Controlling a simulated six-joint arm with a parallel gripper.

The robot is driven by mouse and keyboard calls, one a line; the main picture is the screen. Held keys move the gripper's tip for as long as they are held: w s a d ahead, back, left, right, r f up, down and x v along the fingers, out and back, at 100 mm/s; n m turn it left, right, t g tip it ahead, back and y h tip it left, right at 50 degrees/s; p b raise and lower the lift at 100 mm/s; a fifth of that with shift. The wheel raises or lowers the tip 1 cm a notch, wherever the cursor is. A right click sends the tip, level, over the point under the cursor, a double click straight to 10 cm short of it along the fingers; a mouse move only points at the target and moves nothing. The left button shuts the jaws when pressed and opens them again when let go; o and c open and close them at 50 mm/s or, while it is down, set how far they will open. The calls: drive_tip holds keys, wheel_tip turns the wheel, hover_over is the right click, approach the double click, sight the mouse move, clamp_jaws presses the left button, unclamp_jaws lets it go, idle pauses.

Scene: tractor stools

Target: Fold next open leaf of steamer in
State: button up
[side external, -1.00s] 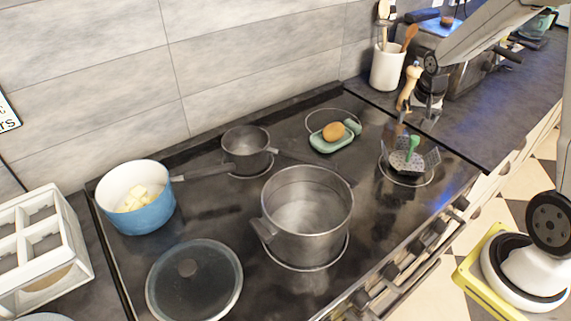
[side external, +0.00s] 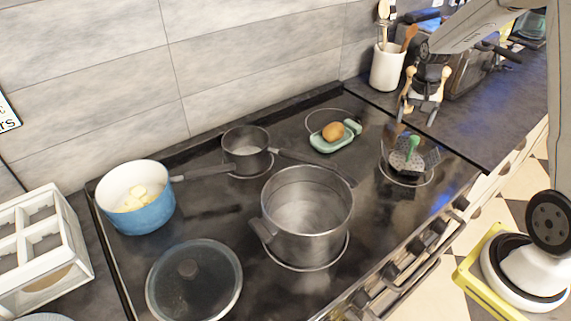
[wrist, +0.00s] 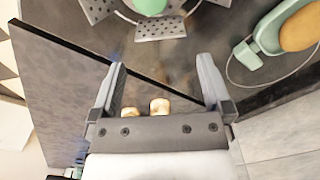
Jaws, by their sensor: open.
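The steamer (side external: 426,158) is a grey perforated metal basket with a green centre handle (side external: 413,143), on the right rear part of the hob. In the wrist view, an open leaf (wrist: 160,27) points towards my gripper. Parts of other leaves (wrist: 97,9) show at the top edge, and the rest of the steamer is cut off. My gripper (wrist: 160,63) is open and empty, its two fingers spread to either side of that leaf's line but short of it. In the side view, my gripper (side external: 418,112) hangs just behind and above the steamer.
A green dish (side external: 322,143) with a brown oval item sits left of the steamer. A large pot (side external: 300,225), small pan (side external: 245,145), blue pot (side external: 150,215) and lid (side external: 195,280) occupy the hob. Wooden-topped items (wrist: 160,106) and a utensil crock (side external: 388,68) stand behind.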

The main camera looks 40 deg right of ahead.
sight(405, 148)
drive_tip(key=shift+f, duration=3.7)
drive_tip(key=c, duration=1)
